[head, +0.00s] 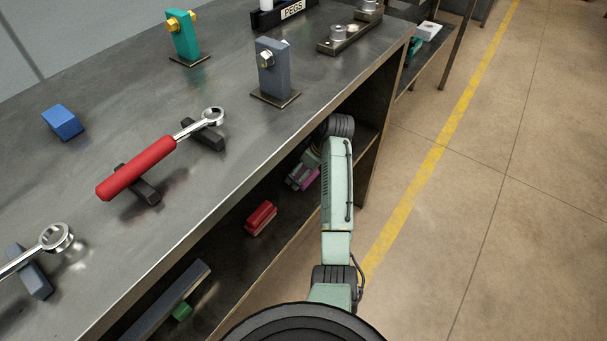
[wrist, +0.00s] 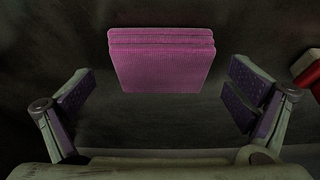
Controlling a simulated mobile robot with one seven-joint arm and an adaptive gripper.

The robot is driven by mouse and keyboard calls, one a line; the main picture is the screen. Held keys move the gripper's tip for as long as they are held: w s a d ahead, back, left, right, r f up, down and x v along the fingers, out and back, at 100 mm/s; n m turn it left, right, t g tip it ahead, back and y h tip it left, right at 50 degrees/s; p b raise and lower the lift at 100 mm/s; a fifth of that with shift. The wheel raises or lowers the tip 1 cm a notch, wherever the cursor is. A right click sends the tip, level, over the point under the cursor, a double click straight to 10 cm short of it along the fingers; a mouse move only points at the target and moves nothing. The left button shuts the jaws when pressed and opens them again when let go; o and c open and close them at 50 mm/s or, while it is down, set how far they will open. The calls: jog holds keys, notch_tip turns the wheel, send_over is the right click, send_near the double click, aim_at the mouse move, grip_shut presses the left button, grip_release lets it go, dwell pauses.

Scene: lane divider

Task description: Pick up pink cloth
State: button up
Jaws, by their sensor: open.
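The pink cloth (wrist: 162,62) is a folded stack lying on the dark lower shelf. In the wrist view it sits top middle, ahead of and between my two fingers. My gripper (wrist: 160,103) is open and empty, with one purple-padded finger on each side of the picture. The cloth is apart from both pads. In the head view my gripper (head: 300,177) reaches under the bench top. Only a bit of pink (head: 312,178) shows there beside the gripper; the rest is hidden.
A red object (head: 261,218) lies on the lower shelf; a red thing (wrist: 310,76) shows right in the wrist view. A green block (head: 182,311) is nearer. The bench top (head: 250,150) overhangs the shelf and carries a red-handled wrench (head: 137,168). Floor to the right is clear.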

jog(key=c, duration=1.2)
jog(key=shift+r, duration=0.1)
jog(key=shift+c, duration=0.2)
jog(key=shift+r, duration=0.2)
notch_tip(320, 180, up, 3)
jog(key=shift+f+b, duration=0.1)
jog(key=shift+b, duration=0.4)
jog(key=s+d+p, duration=0.2)
jog(key=s+d, duration=0.8)
jog(key=d, duration=0.4)
jog(key=shift+s+d, duration=0.3)
